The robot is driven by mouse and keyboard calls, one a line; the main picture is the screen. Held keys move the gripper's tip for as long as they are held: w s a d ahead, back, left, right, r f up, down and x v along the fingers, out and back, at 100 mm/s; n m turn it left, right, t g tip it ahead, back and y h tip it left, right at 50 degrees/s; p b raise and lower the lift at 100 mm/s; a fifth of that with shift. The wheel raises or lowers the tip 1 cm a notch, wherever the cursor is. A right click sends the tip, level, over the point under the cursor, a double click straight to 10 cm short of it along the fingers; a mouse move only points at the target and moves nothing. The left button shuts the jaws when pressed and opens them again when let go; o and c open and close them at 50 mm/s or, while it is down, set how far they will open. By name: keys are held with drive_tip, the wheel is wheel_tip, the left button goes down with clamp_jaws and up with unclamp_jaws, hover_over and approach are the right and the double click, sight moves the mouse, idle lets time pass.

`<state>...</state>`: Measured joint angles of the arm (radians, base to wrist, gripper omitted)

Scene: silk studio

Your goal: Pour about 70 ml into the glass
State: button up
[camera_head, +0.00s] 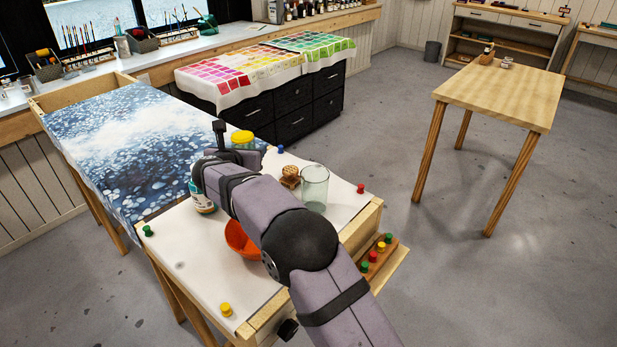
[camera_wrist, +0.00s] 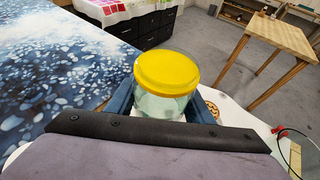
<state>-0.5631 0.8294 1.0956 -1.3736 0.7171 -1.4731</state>
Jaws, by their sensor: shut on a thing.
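In the head view the yellow top (camera_head: 243,137) shows beyond my wrist, which hides most of the jar. The empty-looking clear glass (camera_head: 314,188) stands upright on the white table top, right of my gripper and apart from it. In the wrist view, a thin curved rim at the right edge may be the glass.
A labelled jar (camera_head: 201,198) stands left of my arm, partly hidden. An orange bowl (camera_head: 238,240) is partly behind my arm. Coloured pins dot the white table top (camera_head: 190,265). Blue patterned cloth (camera_head: 125,145) lies at left.

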sight(254, 145)
drive_tip(key=r+b, duration=0.1)
drive_tip(key=b, duration=0.1)
drive_tip(key=s+r+b, duration=0.1)
drive_tip(key=b, duration=0.1)
drive_tip(key=r+b, duration=0.2)
drive_tip(key=shift+s+d+b, duration=0.1)
drive_tip(key=shift+s+b, duration=0.25)
drive_tip(key=shift+s, duration=0.05)
drive_tip(key=s+b, duration=0.1)
drive_tip(key=b, duration=0.1)
drive_tip(key=s+d+r+b, duration=0.1)
drive_tip(key=b, duration=0.1)
drive_tip(key=s+d+b, duration=0.1)
drive_tip(key=s, duration=0.1)
drive_tip(key=shift+r+b, duration=0.15)
drive_tip(key=shift+b, duration=0.25)
drive_tip(key=s+d+f+b, duration=0.1)
drive_tip(key=s+d+f, duration=0.3)
drive_tip(key=f, duration=0.3)
drive_tip(key=shift+s, duration=0.7)
drive_tip(key=shift+r, duration=0.15)
